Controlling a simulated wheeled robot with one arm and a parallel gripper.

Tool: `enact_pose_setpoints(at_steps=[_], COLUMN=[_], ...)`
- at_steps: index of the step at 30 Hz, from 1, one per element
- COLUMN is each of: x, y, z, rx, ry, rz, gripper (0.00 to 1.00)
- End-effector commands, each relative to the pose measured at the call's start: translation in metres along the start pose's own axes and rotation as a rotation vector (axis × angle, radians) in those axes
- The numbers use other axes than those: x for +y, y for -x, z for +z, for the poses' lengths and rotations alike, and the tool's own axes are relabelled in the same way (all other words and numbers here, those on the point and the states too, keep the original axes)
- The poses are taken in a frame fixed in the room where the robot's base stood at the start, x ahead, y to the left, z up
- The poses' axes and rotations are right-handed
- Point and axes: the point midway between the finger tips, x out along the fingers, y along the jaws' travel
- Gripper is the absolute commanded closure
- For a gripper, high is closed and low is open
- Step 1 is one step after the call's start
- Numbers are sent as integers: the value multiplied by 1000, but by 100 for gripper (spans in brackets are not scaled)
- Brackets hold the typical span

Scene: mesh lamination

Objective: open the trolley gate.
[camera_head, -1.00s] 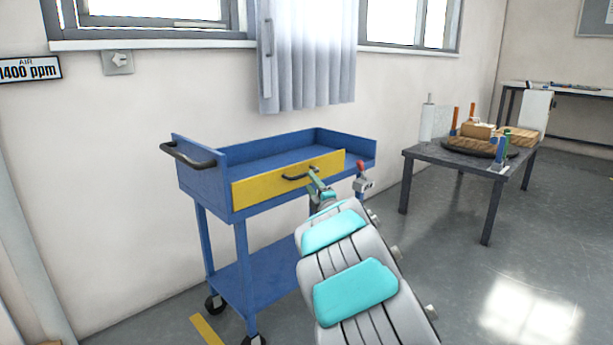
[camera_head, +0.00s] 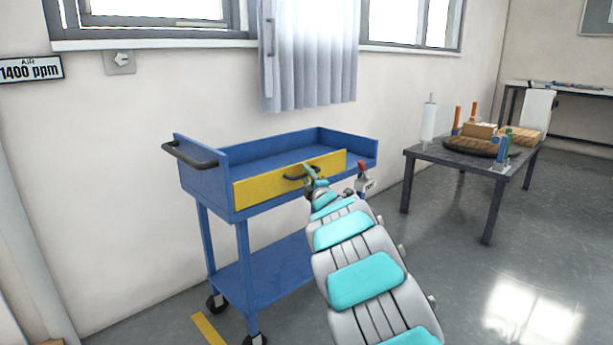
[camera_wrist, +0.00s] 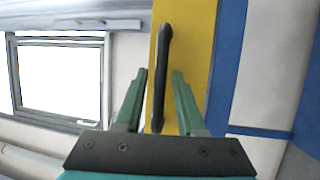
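The trolley (camera_head: 213,180) is blue, with an upper tray and a lower shelf, and stands against the wall. Its yellow gate (camera_head: 262,186) is upright along the front of the upper tray and looks closed. A black bar handle (camera_head: 292,177) is on the gate, and the handle also shows in the wrist view (camera_wrist: 162,70). My gripper (camera_head: 307,170) is at the right part of the handle. In the wrist view my gripper (camera_wrist: 162,73) is open, with a green finger on each side of the handle. A gap shows between the handle and each finger; I cannot tell the depth exactly.
A red-topped fixture (camera_head: 363,178) is at the trolley's right front corner, close to my arm. A black push handle (camera_head: 190,157) juts out at the left. A dark table (camera_head: 420,152) with several items stands to the right. The floor between is clear.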

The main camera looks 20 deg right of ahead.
Motion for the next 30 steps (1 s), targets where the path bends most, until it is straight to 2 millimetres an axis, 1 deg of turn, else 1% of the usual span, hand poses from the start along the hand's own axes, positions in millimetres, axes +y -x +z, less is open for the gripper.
enact_pose_setpoints(at_steps=[1,9,10,30], x=[0,0,0,-1], y=[0,0,0,0], z=[0,0,0,0], rx=[0,0,0,0], ry=[0,0,0,0], rz=[0,0,0,-1], gripper=[68,99,100,100])
